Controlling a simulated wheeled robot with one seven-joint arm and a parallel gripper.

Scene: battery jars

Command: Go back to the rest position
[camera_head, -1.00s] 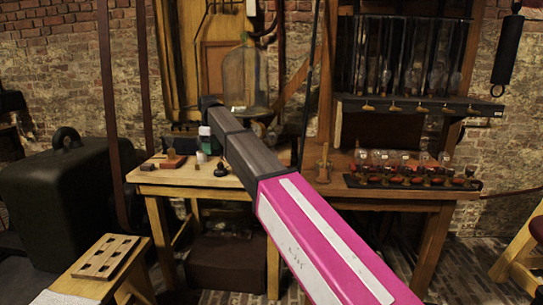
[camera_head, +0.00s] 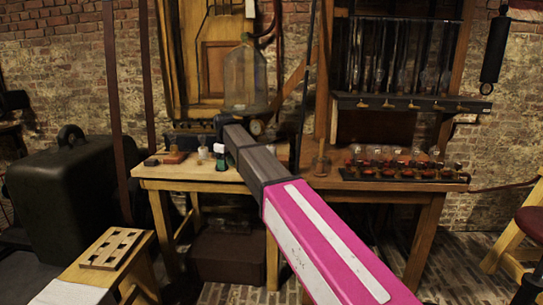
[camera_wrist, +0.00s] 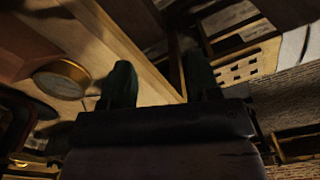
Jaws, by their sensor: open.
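My gripper shows in the wrist view (camera_wrist: 160,88) as two dark green fingers set well apart, with nothing between them. In the head view my arm reaches from the lower right toward the workbench, and its dark end hangs over the left part of the bench top (camera_head: 170,185). A small green and white shape sits just under that end; I cannot tell if it is part of my gripper.
A glass jar (camera_head: 245,80) stands behind my arm's end. A rack of small bulbs (camera_head: 400,173) lies on the bench's right. A dark case (camera_head: 65,190) and a low table with a holed wooden block (camera_head: 112,248) are at left. A stool (camera_head: 530,225) is at right.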

